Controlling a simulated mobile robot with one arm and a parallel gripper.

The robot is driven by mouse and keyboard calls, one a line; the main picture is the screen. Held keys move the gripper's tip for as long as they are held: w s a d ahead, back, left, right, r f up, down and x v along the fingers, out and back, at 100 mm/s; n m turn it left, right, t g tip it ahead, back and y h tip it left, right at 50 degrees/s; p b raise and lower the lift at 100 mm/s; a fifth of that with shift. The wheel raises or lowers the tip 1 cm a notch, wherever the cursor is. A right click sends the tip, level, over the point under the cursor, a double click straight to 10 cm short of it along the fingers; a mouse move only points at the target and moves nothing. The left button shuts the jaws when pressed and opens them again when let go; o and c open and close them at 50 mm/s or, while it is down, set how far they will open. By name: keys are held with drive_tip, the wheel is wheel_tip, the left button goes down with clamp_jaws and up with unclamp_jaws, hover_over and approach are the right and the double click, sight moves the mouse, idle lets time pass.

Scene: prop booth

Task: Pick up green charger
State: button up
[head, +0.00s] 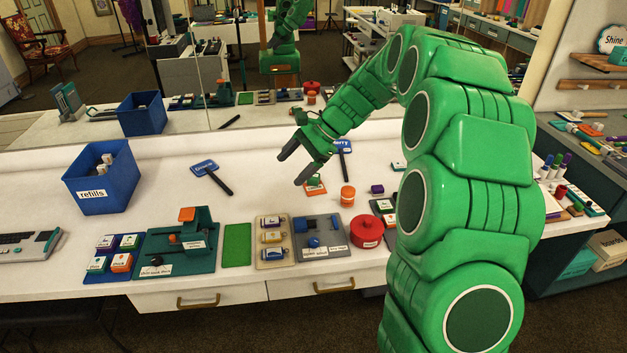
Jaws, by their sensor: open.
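My gripper (291,168) is open and empty. It hangs above the back middle of the white table, with its fingers pointing down and left. No thing is clearly recognisable as a green charger. A flat green rectangular piece (237,245) lies near the table's front edge, below and left of my gripper and apart from it. I cannot tell whether it is the charger. My large green arm covers the right part of the table and may hide things there.
A blue refills bin (85,188), a teal press (178,250), a beige tray (259,262), a grey board (340,248), a red round container (367,231) and an orange jar (347,196) stand on the white table (150,205). Blue-headed paddles lie behind. A mirror backs the table.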

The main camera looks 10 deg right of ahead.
drive_tip(key=w+d+f+m+t+y, duration=0.1)
drive_tip(key=w+d+f+m, duration=0.2)
drive_tip(key=w, duration=0.6)
drive_tip(key=m+t+y, duration=0.2)
drive_tip(key=m+t, duration=0.2)
drive_tip(key=m, duration=0.4)
approach(315, 175)
drive_tip(key=x, duration=0.3)
drive_tip(key=shift+s+a+r, duration=0.15)
drive_tip(key=shift+s, duration=0.15)
drive_tip(key=shift+w+x, duration=0.2)
drive_tip(key=shift+x, duration=3.75)
drive_tip(key=shift+d, duration=0.2)
drive_tip(key=c, duration=1.2)
